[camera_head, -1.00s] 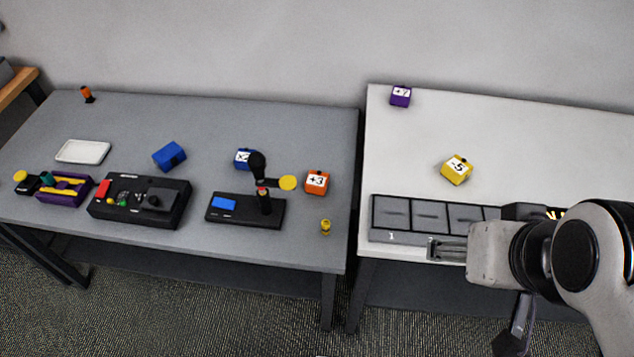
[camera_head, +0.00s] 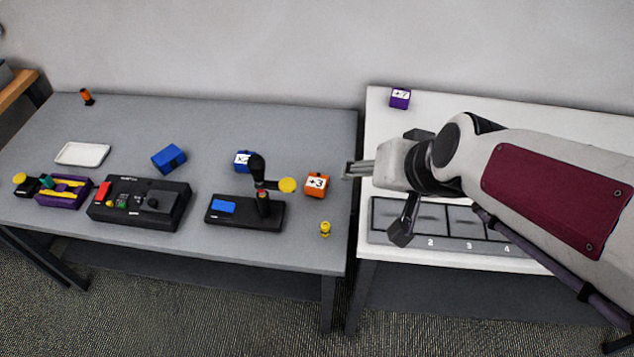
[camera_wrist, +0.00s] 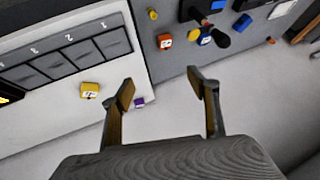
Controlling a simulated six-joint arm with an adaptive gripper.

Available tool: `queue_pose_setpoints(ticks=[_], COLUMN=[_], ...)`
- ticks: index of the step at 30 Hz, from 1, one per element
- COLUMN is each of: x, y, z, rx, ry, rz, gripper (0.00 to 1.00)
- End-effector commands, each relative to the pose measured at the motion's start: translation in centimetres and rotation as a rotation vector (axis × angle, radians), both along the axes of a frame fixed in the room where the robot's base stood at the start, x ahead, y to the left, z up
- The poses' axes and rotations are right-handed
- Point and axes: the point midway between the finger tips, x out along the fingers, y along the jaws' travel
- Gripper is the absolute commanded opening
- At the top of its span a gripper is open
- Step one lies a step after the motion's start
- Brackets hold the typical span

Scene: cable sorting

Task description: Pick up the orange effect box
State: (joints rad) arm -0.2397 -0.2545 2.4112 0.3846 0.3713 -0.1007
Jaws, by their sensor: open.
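The orange effect box (camera_head: 317,184), marked "+3", sits on the grey table (camera_head: 225,126) near its right edge, just right of a yellow disc. It also shows in the wrist view (camera_wrist: 164,41), small and far ahead of the fingers. My gripper (camera_head: 350,170) is open and empty. It is above the gap between the two tables, a little right of the orange box and apart from it. In the wrist view both fingers (camera_wrist: 160,92) are spread with nothing between them.
Left of the box stands a black device (camera_head: 245,211) with an upright arm and yellow disc (camera_head: 287,185). A blue effect box (camera_head: 244,160) is behind it. A small yellow piece (camera_head: 325,229) lies in front. A purple box (camera_head: 400,98) and slotted tray (camera_head: 411,236) are on the white table.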

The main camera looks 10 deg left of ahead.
Motion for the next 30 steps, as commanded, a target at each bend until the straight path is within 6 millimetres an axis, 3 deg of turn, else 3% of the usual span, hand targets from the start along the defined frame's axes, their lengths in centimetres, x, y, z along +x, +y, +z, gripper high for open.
queue_pose_setpoints(ticks=[15,30], x=[6.3,9.9], y=[5.7,8.8], z=[-5.8,-13.7], rx=[0.048,-0.011], ry=[-0.023,-0.049], rz=[-0.066,-0.171], gripper=[0.60,0.60])
